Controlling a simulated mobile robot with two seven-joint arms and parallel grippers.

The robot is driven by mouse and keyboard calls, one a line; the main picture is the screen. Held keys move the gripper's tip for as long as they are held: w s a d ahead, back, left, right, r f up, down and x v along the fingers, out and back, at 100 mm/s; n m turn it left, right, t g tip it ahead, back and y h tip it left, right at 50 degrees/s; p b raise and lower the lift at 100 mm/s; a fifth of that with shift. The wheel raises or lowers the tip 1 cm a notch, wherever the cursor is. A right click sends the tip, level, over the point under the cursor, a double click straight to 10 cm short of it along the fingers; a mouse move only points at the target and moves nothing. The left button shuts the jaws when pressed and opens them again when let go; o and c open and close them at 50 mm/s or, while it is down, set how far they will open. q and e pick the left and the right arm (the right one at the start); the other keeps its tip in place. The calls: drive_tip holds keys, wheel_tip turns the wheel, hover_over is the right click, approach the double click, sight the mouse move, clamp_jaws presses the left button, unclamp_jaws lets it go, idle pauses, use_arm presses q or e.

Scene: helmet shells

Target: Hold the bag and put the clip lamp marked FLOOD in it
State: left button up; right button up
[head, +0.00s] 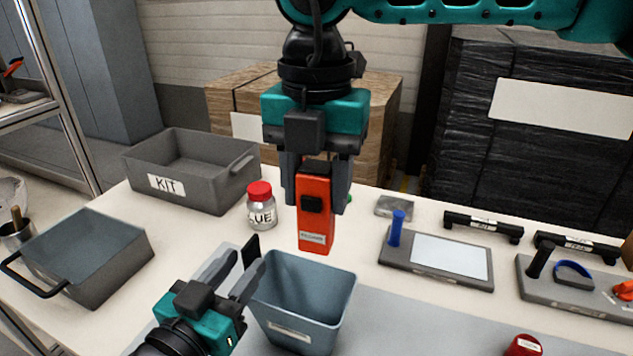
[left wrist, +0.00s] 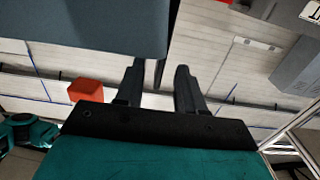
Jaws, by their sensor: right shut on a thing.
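The blue-grey open-topped bag (head: 312,324) stands upright on the table at the bottom middle of the head view. Its dark wall also fills the upper left of the left wrist view (left wrist: 85,25). My left gripper (head: 245,262) is at the bag's left rim with its fingers apart; the wall's edge shows between them in the left wrist view (left wrist: 160,85). My right gripper (head: 316,190) is shut on an orange clip lamp (head: 317,222) with a black knob. The lamp hangs upright above the bag's far side; its label is too small to read.
A grey KIT bin (head: 215,195) and a red-lidded jar (head: 261,216) stand behind the bag. A grey handled bin (head: 100,275) is at left. A board with a blue peg (head: 435,277) and black handles (head: 483,228) lie at right. A red-topped item (head: 523,346) is at the front.

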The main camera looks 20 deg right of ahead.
use_arm(q)
drive_tip(key=shift+x, duration=1.9)
clamp_jaws()
